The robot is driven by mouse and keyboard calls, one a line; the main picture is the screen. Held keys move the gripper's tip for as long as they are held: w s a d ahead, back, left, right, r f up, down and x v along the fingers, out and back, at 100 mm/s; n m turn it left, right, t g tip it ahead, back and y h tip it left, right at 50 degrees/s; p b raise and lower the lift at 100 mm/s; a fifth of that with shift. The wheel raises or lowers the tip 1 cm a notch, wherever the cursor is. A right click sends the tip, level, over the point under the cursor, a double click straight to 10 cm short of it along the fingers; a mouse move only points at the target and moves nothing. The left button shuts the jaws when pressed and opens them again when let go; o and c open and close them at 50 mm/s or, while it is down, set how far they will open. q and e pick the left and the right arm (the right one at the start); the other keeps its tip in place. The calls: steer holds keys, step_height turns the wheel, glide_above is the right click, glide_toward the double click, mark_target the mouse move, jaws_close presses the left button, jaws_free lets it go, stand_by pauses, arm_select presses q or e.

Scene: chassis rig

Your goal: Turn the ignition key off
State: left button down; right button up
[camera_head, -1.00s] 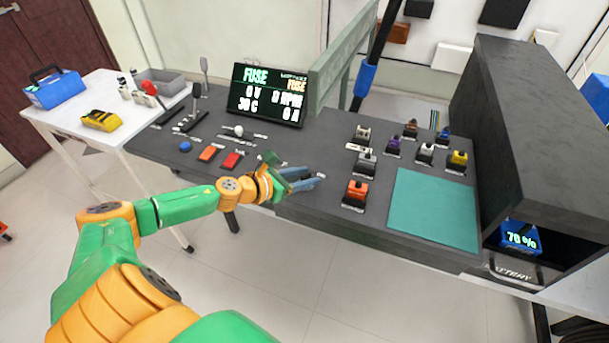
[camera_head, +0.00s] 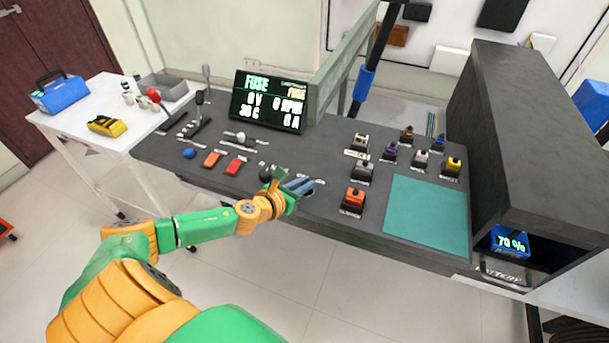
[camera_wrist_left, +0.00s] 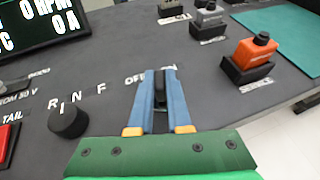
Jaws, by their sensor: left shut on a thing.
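My left gripper (camera_head: 299,186) is over the front part of the dark console. In the left wrist view, its blue fingers (camera_wrist_left: 160,92) are closed around a small black upright piece, the ignition key (camera_wrist_left: 160,88), next to an "OFF" label on the panel. The fingers hide most of the key and its base, so its exact angle is unclear. In the head view the hand covers the key. My right gripper is not in view.
A black knob (camera_wrist_left: 68,122) marked R N F sits left of the fingers. An orange-topped block (camera_head: 354,199) and several similar blocks stand right. The display (camera_head: 268,100) reads FUSE, 0 V, 0 RPM. The teal mat (camera_head: 427,217) is bare.

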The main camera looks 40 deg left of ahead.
arm_select(q)
steer(key=n+y+p, duration=0.1)
steer(key=n+y, duration=0.1)
steer(key=y+p, duration=0.1)
steer(key=shift+d+r+n+p, duration=0.2)
steer(key=shift+r+n+p, duration=0.05)
steer(key=shift+n+p, duration=0.15)
steer(key=n+y, duration=0.1)
steer(key=n+g+y+p, duration=0.1)
steer(key=y, duration=0.1)
steer(key=shift+w+f+n, duration=0.1)
steer(key=shift+f+n, duration=0.05)
steer(key=shift+n, duration=0.15)
steer(key=shift+d+f+n+g+y, duration=0.1)
steer(key=shift+n+g+y, duration=0.7)
steer(key=shift+n+y, duration=0.2)
steer(key=shift+n+g+y, duration=0.5)
steer(key=shift+n+y, duration=0.3)
steer(key=c, duration=0.9)
jaws_free()
steer(key=shift+o, duration=0.2)
